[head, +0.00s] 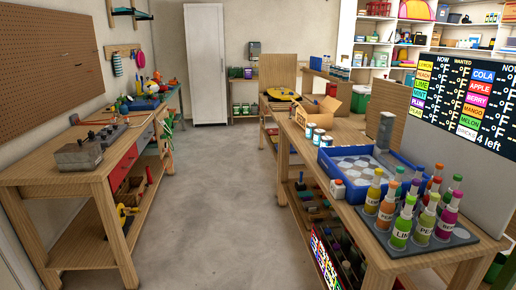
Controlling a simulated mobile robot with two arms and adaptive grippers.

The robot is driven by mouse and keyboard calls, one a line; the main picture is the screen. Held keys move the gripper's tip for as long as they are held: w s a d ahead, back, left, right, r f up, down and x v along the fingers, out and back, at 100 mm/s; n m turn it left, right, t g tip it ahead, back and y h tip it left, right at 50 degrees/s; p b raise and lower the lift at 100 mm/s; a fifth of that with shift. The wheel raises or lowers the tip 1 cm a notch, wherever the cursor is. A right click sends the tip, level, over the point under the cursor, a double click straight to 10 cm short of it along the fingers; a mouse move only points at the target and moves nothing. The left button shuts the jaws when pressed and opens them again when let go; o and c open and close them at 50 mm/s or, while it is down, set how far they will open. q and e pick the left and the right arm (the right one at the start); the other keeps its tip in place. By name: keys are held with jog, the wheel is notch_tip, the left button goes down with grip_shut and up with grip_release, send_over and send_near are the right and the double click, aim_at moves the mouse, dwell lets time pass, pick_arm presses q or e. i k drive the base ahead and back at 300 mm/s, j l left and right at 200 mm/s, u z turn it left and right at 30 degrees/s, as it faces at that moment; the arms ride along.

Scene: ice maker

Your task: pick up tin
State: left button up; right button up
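Several small tins with pale labels and blue-green bands stand on the right-hand workbench, behind the blue crate. One tin (318,137) stands in the middle of the group, with another tin (309,131) close to its left and a third tin (326,143) at its lower right. They look upright. Neither of my grippers shows in the head view, so their state is hidden.
A blue crate (329,167) with round pale shapes inside and a grey rack of colourful bottles (457,237) fill the near right bench. The concrete floor (213,190) between the benches is clear.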

aim_at(318, 133)
jog(key=i+j+u, duration=0.15)
jog(key=i, duration=0.8)
jog(key=i+j+u, duration=0.15)
jog(key=i, duration=0.8)
jog(key=i+z, duration=0.75)
jog(key=i+j+z, duration=0.2)
jog(key=z, duration=0.2)
jog(key=i+j+z, duration=0.4)
jog(key=i+l, duration=0.05)
